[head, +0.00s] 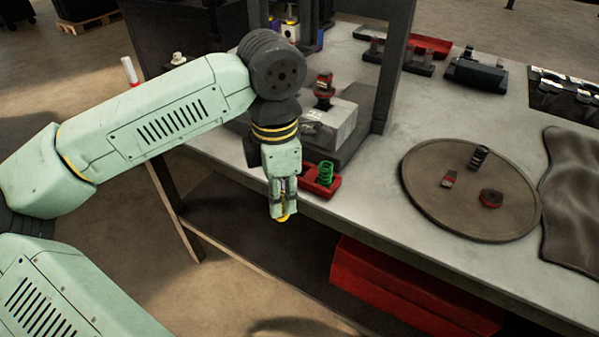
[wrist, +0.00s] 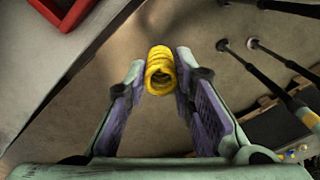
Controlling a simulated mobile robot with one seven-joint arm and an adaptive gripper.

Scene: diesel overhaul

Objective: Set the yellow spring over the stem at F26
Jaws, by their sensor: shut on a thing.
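My gripper (head: 283,208) is shut on the yellow spring (head: 284,218), which shows at the fingertips below the arm. In the wrist view the yellow spring (wrist: 160,67) sits between the two purple-padded fingers, its coil end facing the camera. The gripper hangs in front of the bench edge, over the floor. A grey block (head: 331,125) on the bench carries a red and dark part standing upright. I cannot read a label F26 in either view, and I cannot make out the stem.
A red tray (head: 322,183) with a green spring (head: 325,172) stands at the bench's front edge, just right of my gripper. A round brown tray (head: 430,205) holds a dark spring and small red parts. A red box (head: 400,290) is under the bench.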

